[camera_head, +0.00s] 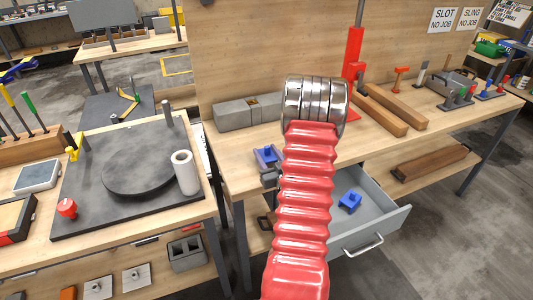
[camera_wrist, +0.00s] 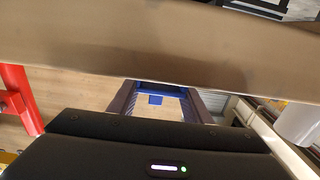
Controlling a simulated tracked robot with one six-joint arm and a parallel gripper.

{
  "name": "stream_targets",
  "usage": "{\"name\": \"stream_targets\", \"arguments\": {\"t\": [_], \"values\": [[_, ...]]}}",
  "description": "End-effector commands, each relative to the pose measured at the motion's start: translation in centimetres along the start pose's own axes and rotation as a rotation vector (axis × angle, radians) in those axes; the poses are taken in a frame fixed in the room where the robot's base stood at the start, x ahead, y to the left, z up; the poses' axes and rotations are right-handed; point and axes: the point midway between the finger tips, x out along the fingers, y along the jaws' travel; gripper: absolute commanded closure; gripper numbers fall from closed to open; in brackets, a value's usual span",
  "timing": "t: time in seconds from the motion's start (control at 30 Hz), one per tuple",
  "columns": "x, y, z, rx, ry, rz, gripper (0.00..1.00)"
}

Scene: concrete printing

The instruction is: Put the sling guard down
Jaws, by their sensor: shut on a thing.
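A small blue U-shaped piece, which looks like the sling guard (camera_head: 267,154), is at the left front edge of the wooden workbench in the head view. It is at my gripper (camera_head: 269,166), whose dark end shows just left of my red arm. In the wrist view, blue parts of the guard (camera_wrist: 160,87) show between the fingers of my gripper (camera_wrist: 160,104), which is shut on it. My arm hides much of the gripper, and I cannot tell whether the guard touches the bench.
An open grey drawer (camera_head: 376,224) holding a blue piece (camera_head: 350,202) juts out below the bench (camera_head: 240,152). Grey blocks (camera_head: 249,110) stand behind the guard. Wooden beams (camera_head: 395,112) and a red post (camera_head: 354,55) are to the right. A white roll (camera_head: 186,173) stands on the left table.

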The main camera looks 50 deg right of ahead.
Motion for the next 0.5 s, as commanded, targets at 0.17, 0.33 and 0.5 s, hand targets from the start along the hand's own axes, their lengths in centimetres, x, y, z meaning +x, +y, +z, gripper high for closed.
{"name": "stream_targets", "arguments": {"t": [0.17,0.33,0.5], "values": [[0.01,0.01,0.22,0.000,0.000,0.000,0.52],[0.00,0.00,0.22,0.000,0.000,0.000,0.40],[0.00,-0.01,0.22,0.000,0.000,0.000,0.37]]}}
